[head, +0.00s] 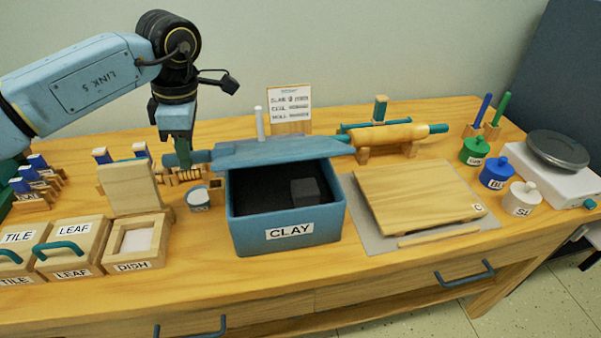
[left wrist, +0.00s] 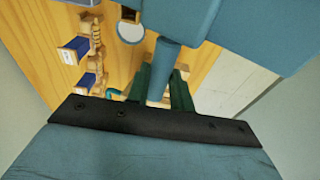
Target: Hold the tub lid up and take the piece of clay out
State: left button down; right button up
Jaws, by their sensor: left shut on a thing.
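The blue tub (head: 288,241), labelled CLAY, stands on the table with its top open at the front. Its blue lid (head: 270,152) is raised and tilted at the back of the tub. A dark grey block of clay (head: 305,191) lies inside, towards the right. My left gripper (head: 184,160) is shut on the lid's handle (head: 202,156), at the lid's left end. In the left wrist view the green fingers close around the blue handle (left wrist: 165,62), with the lid (left wrist: 235,25) beyond. My right gripper is not in view.
Tile, leaf and dish boxes (head: 135,255) stand to the left. A wooden board (head: 418,196) lies on a grey mat to the right, with labelled pots (head: 496,172) and a scale (head: 557,150) beyond. A rolling pin (head: 395,135) rests behind.

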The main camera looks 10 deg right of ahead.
pick_arm(q)
jog(key=w+r+p, duration=0.5)
jog(key=w+p, duration=0.1)
jog(key=shift+w, duration=0.3)
dwell(1.3)
dwell(0.5)
